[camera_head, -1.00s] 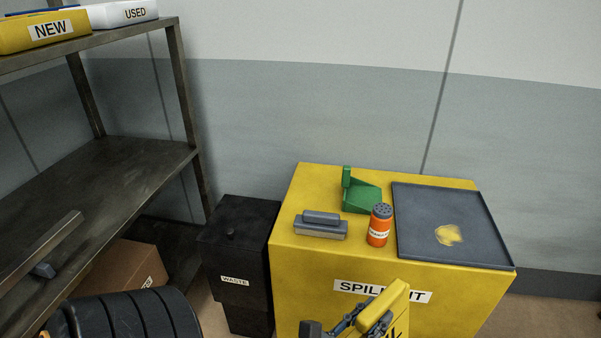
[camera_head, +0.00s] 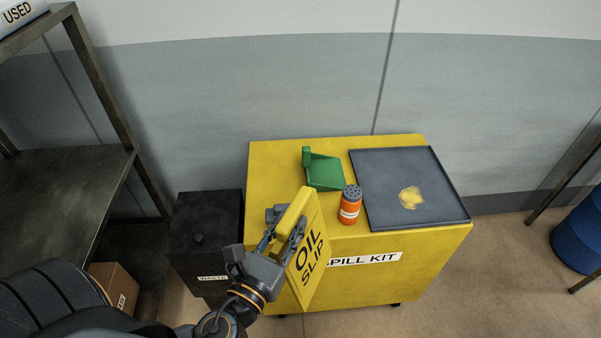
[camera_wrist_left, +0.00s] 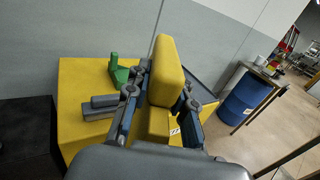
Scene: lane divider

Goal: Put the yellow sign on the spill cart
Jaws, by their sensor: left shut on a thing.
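The yellow sign (camera_head: 308,258), lettered OIL SLIP, is held upright in my left gripper (camera_head: 287,228). The gripper is shut on the sign's top edge, in front of the left part of the cart. The sign's top also shows between the fingers in the left wrist view (camera_wrist_left: 166,75). The yellow spill cart (camera_head: 410,262) stands against the wall with a SPILL KIT label partly hidden by the sign. My right gripper is not in view.
On the cart are a green dustpan (camera_head: 325,172), an orange shaker can (camera_head: 350,207), a dark tray (camera_head: 425,165) with a yellow spill, and a grey brush (camera_wrist_left: 101,106). A black waste bin (camera_head: 206,235) stands left of the cart. A blue drum (camera_head: 580,235) is at right.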

